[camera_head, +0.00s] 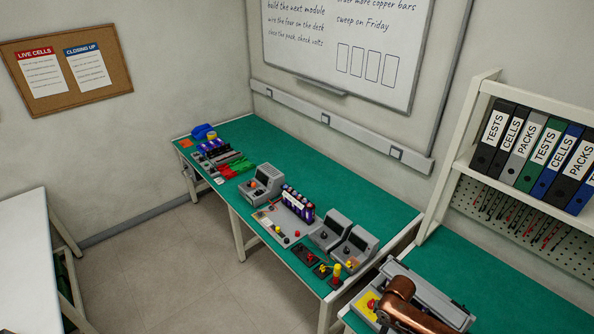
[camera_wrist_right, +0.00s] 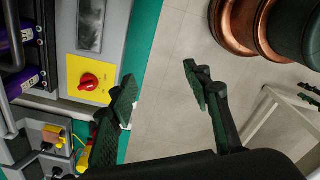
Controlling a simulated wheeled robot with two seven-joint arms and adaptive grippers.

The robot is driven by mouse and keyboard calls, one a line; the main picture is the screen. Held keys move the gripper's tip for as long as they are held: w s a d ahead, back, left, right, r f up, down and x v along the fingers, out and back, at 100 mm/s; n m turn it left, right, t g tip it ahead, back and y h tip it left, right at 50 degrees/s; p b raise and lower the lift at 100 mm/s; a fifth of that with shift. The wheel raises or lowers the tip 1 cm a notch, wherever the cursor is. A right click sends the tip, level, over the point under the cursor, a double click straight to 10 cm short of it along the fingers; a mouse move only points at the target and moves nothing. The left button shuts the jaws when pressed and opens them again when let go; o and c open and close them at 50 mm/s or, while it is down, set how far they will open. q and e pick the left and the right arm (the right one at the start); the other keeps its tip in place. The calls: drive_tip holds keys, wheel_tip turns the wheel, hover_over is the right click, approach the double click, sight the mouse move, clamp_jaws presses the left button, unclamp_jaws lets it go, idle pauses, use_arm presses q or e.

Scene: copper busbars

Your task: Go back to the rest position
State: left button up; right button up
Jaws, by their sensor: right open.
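My right gripper (camera_wrist_right: 162,88) is open in the right wrist view, with nothing between its two dark fingers. It hangs beside the edge of a green-topped bench (camera_wrist_right: 146,32), with pale floor behind the gap between the fingers. A grey unit with a yellow plate and a red rotary switch (camera_wrist_right: 88,82) lies to the left of the fingers, apart from them as far as I can tell. In the head view, a copper-coloured link of my arm shows at the bottom right over the near bench; the gripper itself is not visible there. My left gripper is in neither view.
The long green bench (camera_head: 345,190) holds a row of cells (camera_head: 298,204), grey devices (camera_head: 262,184) and small parts. A shelf with binders (camera_head: 530,150) stands at the right. A white table (camera_head: 25,250) is at the left. The floor (camera_head: 170,260) between is clear.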

drive_tip(key=s+a+m+t+y, duration=0.2)
drive_tip(key=s+a+m+y, duration=0.15)
drive_tip(key=s+a, duration=0.65)
drive_tip(key=s+d+r+m+t+h, duration=0.1)
drive_tip(key=s+d+r+m+h, duration=0.1)
drive_tip(key=s+d+m, duration=0.45)
drive_tip(key=s+d+r+m+t+h, duration=0.1)
drive_tip(key=s+d+r+m+h, duration=0.25)
drive_tip(key=s+d, duration=0.55)
wheel_tip(320, 180, down, 36)
drive_tip(key=g+y+b, duration=0.1)
drive_tip(key=g+b, duration=0.1)
drive_tip(key=b, duration=0.5)
use_arm(q)
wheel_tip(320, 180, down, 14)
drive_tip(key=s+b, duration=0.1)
drive_tip(key=b, duration=0.6)
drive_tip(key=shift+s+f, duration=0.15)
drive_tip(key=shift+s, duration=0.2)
use_arm(e)
drive_tip(key=s+f, duration=1)
drive_tip(key=f, duration=0.3)
drive_tip(key=s+f+g, duration=0.1)
drive_tip(key=s+f, duration=1)
drive_tip(key=f, duration=0.3)
drive_tip(key=shift+s+a+n, duration=0.2)
drive_tip(key=shift+a+n, duration=0.15)
drive_tip(key=shift+a, duration=0.1)
